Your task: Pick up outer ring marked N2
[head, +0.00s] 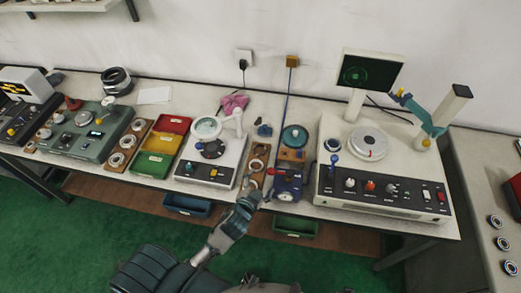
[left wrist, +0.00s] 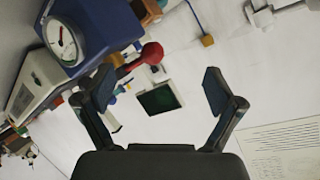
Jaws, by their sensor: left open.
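Small rings lie on a brown wooden board (head: 258,163) near the middle of the bench in the head view. More pale rings sit on a second wooden board (head: 121,149) further left. The N2 marking is not legible on any ring. My left gripper (head: 249,197) is at the front edge of the bench, just below the middle board and left of a blue gauge device (head: 287,186). In the left wrist view my left gripper (left wrist: 160,90) is open, with nothing between its fingers. My right gripper is not in view.
Red (head: 174,124) and yellow (head: 152,163) bins stand left of a white machine (head: 211,153). A large console (head: 380,195) with a monitor (head: 369,70) fills the right. Several bearings (head: 503,243) lie on the right-hand table. The blue gauge (left wrist: 62,42) is close in the wrist view.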

